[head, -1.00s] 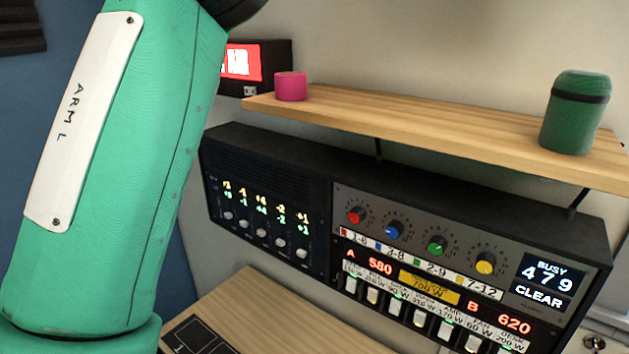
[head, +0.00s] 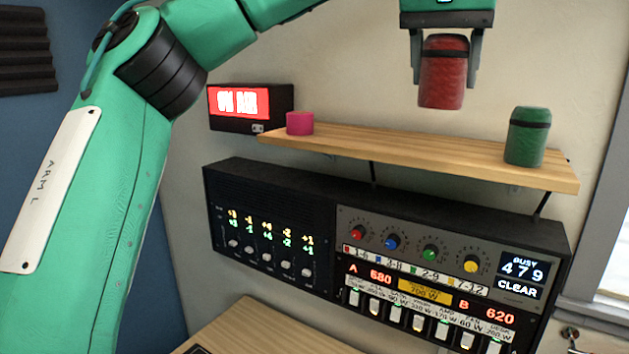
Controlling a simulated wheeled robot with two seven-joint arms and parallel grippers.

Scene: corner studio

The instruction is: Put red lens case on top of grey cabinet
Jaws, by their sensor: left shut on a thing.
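My left gripper (head: 444,75) is at the top of the head view, shut on the red lens case (head: 442,88). The case is a red cylinder with a dark band near its top. It hangs upright in the air, higher in the picture than the wooden shelf, with wall behind it. My right gripper is not in view. I see no piece that is clearly a grey cabinet.
A wooden shelf (head: 400,157) holds a pink cylinder (head: 299,123) at its left and a green case (head: 526,142) at its right. An ON AIR sign (head: 250,107) is behind the shelf's left end. A black control panel (head: 270,225) is below, over a wooden desktop (head: 270,330).

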